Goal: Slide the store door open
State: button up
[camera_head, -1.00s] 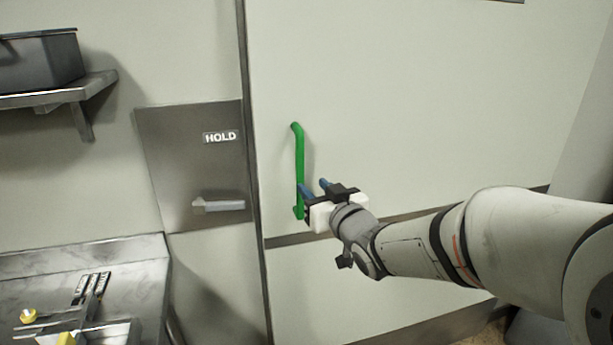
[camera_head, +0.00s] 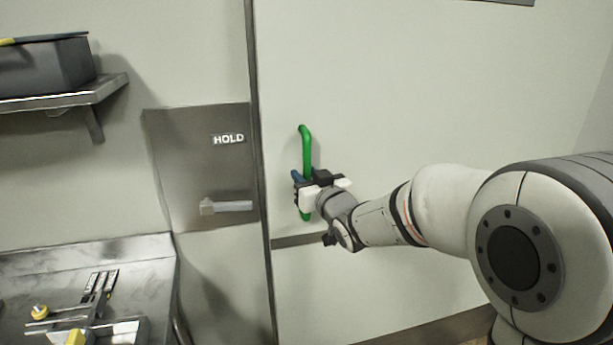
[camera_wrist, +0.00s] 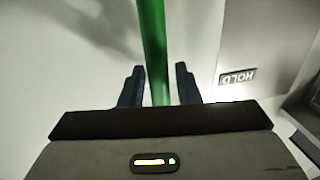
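The store door (camera_head: 400,90) is a large pale panel filling the middle and right of the head view. Its left edge stands at a dark vertical frame strip, with no gap showing. A green vertical bar handle (camera_head: 305,146) is fixed near that edge. My gripper (camera_head: 302,176) is at the lower half of the handle. In the wrist view, my gripper (camera_wrist: 160,85) is open, with one blue finger on each side of the green handle (camera_wrist: 153,40). Bare space shows between the handle and each finger. The handle's lower part is partly hidden by my gripper.
Left of the door is a steel panel marked HOLD (camera_head: 180,150) with a grey lever (camera_head: 226,207). A steel counter (camera_head: 140,262) with tools stands at lower left. A shelf (camera_head: 110,88) holding a dark bin (camera_head: 45,68) is above it.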

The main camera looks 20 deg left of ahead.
grip_shut()
dwell(0.4)
